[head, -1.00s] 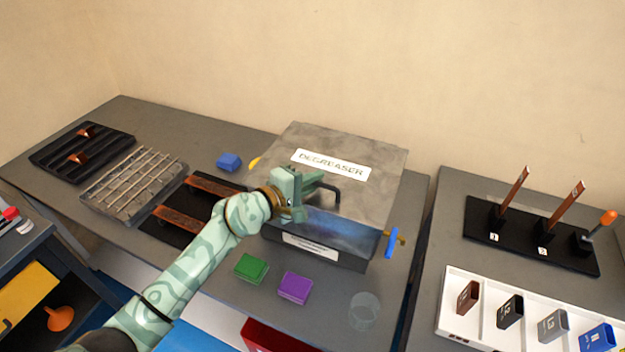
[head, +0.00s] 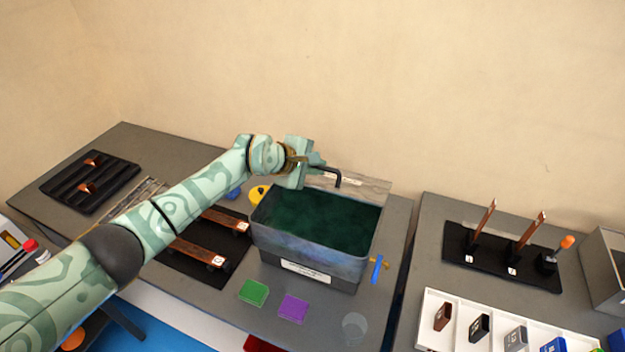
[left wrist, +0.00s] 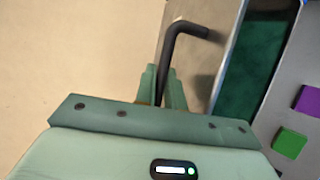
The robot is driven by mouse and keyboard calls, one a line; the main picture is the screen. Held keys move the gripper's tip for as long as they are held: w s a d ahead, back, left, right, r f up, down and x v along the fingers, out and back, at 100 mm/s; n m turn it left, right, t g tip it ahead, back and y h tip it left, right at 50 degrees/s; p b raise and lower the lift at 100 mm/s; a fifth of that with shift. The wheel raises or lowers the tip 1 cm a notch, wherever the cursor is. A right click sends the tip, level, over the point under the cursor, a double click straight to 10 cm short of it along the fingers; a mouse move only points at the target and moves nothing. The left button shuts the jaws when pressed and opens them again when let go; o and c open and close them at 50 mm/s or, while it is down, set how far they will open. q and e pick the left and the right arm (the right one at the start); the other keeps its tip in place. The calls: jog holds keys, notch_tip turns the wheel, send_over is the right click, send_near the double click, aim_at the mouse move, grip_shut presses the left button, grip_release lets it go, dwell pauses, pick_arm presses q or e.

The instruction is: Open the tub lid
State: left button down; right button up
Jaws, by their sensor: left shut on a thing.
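The degreaser tub (head: 310,258) stands on the grey bench, with dark green liquid (head: 318,219) showing inside. Its lid (head: 362,187) is swung up and back at the tub's rear edge, seen nearly edge-on in the head view. The lid also shows in the left wrist view (left wrist: 205,65). My left gripper (head: 318,172) is shut on the black lid handle (head: 337,174), above the back of the tub. In the left wrist view the handle (left wrist: 180,38) runs down between the fingers (left wrist: 164,88). My right gripper is not in view.
A green block (head: 253,291) and a purple block (head: 293,307) lie in front of the tub, near a clear glass (head: 355,327). A blue-handled valve (head: 377,268) sticks out at the tub's right. Copper bars (head: 196,254) lie to the left.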

pick_arm(q)
jog(key=shift+w+d+r, duration=0.2)
jog(key=shift+w+r, duration=0.4)
jog(key=shift+r, duration=0.05)
jog(key=c, duration=1.5)
grip_release()
jog(key=shift+s+a+r, duration=0.2)
jog(key=shift+a+r, duration=0.1)
jog(key=b+v, duration=0.1)
jog(key=v, duration=1.4)
jog(key=shift+b, duration=0.3)
jog(key=shift+s+a+r, duration=0.1)
jog(key=shift+s+r, duration=0.05)
